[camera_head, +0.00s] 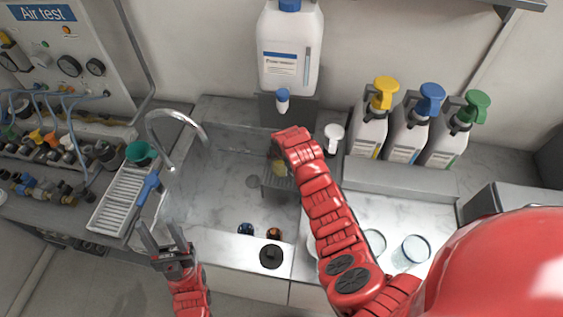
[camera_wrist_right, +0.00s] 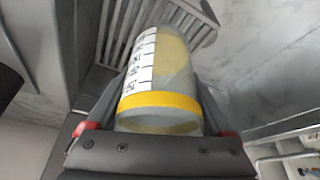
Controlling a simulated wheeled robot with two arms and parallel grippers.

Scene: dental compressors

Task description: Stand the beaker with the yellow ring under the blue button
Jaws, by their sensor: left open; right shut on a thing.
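The beaker with the yellow ring (camera_wrist_right: 160,101) is clear, with a black-and-white scale, and fills the middle of the right wrist view. My right gripper (camera_wrist_right: 168,85) is shut around it. In the head view my right arm hides most of this gripper; a small yellowish part of the beaker (camera_head: 279,169) shows beside it, over the sink's slatted rack. The blue button (camera_head: 282,95) is on the tap of the white canister at the back, above and behind the beaker in the picture. My left gripper (camera_head: 163,231) is open and empty at the front left of the sink.
The slatted rack (camera_head: 290,187) shows below my right wrist. A curved faucet (camera_head: 168,117) rises at the left. Pump bottles with yellow, blue and green heads (camera_head: 409,130) stand at the right. Clear beakers (camera_head: 411,252) stand on the right counter near my arm.

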